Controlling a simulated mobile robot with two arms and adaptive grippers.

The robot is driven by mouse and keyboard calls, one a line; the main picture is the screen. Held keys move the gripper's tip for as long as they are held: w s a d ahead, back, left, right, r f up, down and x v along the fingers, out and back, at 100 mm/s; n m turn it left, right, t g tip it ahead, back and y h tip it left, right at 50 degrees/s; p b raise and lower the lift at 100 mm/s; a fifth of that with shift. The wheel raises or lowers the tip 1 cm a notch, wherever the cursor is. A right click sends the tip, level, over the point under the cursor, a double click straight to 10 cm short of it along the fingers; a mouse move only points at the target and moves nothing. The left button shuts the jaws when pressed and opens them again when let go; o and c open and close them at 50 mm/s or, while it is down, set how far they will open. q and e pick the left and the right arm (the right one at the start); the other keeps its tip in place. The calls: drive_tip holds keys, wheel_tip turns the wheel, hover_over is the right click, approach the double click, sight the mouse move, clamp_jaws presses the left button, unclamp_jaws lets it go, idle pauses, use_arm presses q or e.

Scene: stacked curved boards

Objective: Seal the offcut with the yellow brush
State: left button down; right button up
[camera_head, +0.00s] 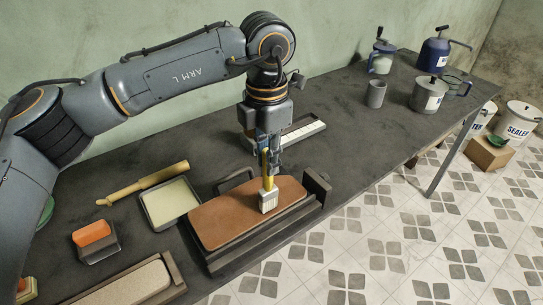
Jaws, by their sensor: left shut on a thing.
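My left gripper (271,157) points down over the middle of the bench and is shut on the yellow brush (267,192). The brush is upright, with its yellow handle between the fingers and its pale bristle head low over a brown board (228,214). The bristles appear to meet the board's top, but I cannot tell how firmly. The brown board, probably the offcut, lies in a dark holder (317,186) near the bench's front edge. My right gripper is not in view.
A pale board (135,287) is in front. A long tray (303,131) sits behind the gripper. A grey cup (376,94) and cans (428,94) stand far right; bench between is clear.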

use_arm(q)
drive_tip(key=shift+s+a+f+b, duration=0.1)
drive_tip(key=shift+s+a+b, duration=0.15)
drive_tip(key=shift+s+a, duration=0.25)
drive_tip(key=shift+s+a+b, duration=0.25)
drive_tip(key=shift+a, duration=0.3)
drive_tip(key=shift+s+a+b, duration=0.4)
drive_tip(key=shift+s+a, duration=0.05)
drive_tip(key=shift+a, duration=0.25)
drive_tip(key=shift+s+a+b, duration=0.4)
drive_tip(key=shift+a, duration=0.25)
drive_tip(key=shift+s+a+b, duration=0.4)
drive_tip(key=shift+s+a, duration=0.05)
drive_tip(key=shift+a, duration=0.2)
drive_tip(key=shift+s+a+b, duration=0.4)
drive_tip(key=shift+s+a, duration=0.05)
drive_tip(key=shift+a, duration=0.2)
